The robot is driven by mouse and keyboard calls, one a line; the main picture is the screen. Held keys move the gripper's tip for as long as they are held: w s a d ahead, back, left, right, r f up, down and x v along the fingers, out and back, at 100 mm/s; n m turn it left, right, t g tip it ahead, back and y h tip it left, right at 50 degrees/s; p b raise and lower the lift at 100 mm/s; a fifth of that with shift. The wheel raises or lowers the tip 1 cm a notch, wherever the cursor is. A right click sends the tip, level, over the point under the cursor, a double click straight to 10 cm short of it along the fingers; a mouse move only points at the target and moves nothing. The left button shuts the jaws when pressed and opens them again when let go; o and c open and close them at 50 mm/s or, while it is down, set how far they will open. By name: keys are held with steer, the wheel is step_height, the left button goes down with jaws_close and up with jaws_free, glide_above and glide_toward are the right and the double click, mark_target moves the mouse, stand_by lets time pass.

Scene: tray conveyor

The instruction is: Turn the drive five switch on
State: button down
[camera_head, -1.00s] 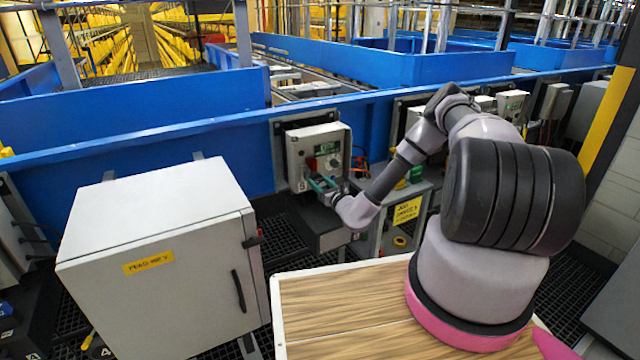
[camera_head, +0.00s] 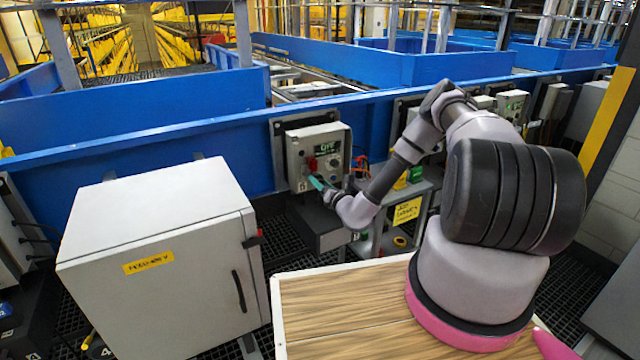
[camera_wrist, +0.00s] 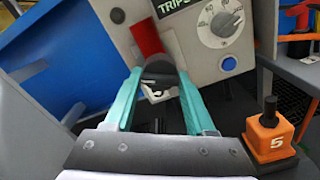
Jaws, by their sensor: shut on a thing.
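A grey control box (camera_head: 318,155) is fixed to the blue conveyor side. In the wrist view its face shows a green label, a numbered dial (camera_wrist: 222,20), a blue button (camera_wrist: 229,64) and a red upright part (camera_wrist: 147,36). My gripper (camera_head: 318,183) is at the lower left of this face. In the wrist view its two teal fingers are shut on a dark rounded handle (camera_wrist: 159,69) at the lower end of the red part. An orange block marked 5 (camera_wrist: 268,140), with a black post on top, is right of my gripper. I cannot read the switch's position.
A large grey cabinet (camera_head: 155,260) with a yellow label stands at left front. A wooden-topped surface (camera_head: 340,310) lies in front. A grey stand with a yellow sign (camera_head: 406,211) is right of the box. The blue conveyor wall (camera_head: 130,160) runs behind.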

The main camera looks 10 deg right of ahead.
steer(key=m, duration=1.2)
steer(key=shift+s, duration=0.1)
stand_by(0.4)
steer(key=shift+c, duration=1.3)
jaws_free()
steer(key=v, duration=1)
steer(key=shift+s, duration=0.35)
steer(key=shift+d+r, duration=0.1)
steer(key=shift+r, duration=0.05)
